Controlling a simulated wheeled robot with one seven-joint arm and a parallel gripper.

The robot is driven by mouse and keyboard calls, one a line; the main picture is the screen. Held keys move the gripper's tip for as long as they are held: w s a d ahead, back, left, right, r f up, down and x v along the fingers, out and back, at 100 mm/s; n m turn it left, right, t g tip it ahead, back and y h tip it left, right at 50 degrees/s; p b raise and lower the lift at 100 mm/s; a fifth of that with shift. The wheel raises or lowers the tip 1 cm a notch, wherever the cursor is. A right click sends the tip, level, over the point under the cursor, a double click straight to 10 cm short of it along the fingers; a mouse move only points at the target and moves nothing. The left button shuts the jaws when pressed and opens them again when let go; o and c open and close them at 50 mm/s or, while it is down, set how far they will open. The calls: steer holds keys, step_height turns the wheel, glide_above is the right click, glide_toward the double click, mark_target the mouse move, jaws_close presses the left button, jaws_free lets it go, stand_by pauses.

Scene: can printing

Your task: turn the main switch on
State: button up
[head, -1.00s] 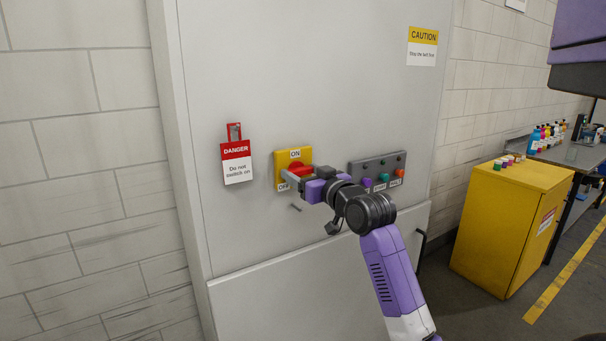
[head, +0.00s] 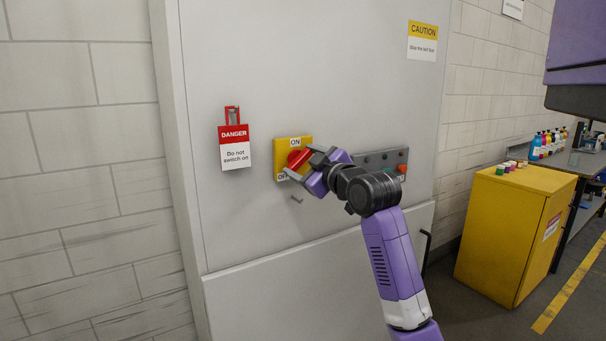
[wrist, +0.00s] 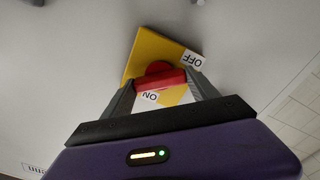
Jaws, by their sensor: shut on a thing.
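The main switch is a yellow plate (head: 281,146) on the grey cabinet face, with a red handle (head: 299,157) in its middle. ON is printed at the plate's top and OFF at its lower left. My gripper (head: 304,164) is at the plate from the right, its grey fingers either side of the red handle and shut on it. In the wrist view the red handle (wrist: 160,80) sits between the fingertips, with the ON label nearer me and OFF at the upper right. The fingers partly hide the handle, so I cannot tell exactly where it points.
A red and white DANGER tag (head: 234,148) reading "Do not switch on" hangs left of the switch. A grey button panel (head: 384,158) is to the right, partly behind my arm. A peg (head: 297,198) sticks out below. A yellow cabinet (head: 510,230) stands further right.

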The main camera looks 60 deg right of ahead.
steer(key=n+b, duration=0.4)
steer(key=n, duration=0.1)
steer(key=shift+f+n, duration=0.2)
steer(key=shift+n, duration=0.1)
steer(key=n+b, duration=0.3)
steer(key=n, duration=0.1)
steer(key=shift+a+n, duration=0.1)
steer(key=shift+n, duration=0.3)
steer(key=shift+r+b, duration=0.1)
steer(key=shift+b, duration=0.2)
steer(key=o, duration=1.4)
steer(key=shift+c, duration=0.2)
steer(key=v, duration=0.7)
steer(key=shift+s+a+b, duration=0.2)
steer(key=shift+s+b, duration=0.1)
steer(key=shift+b, duration=0.15)
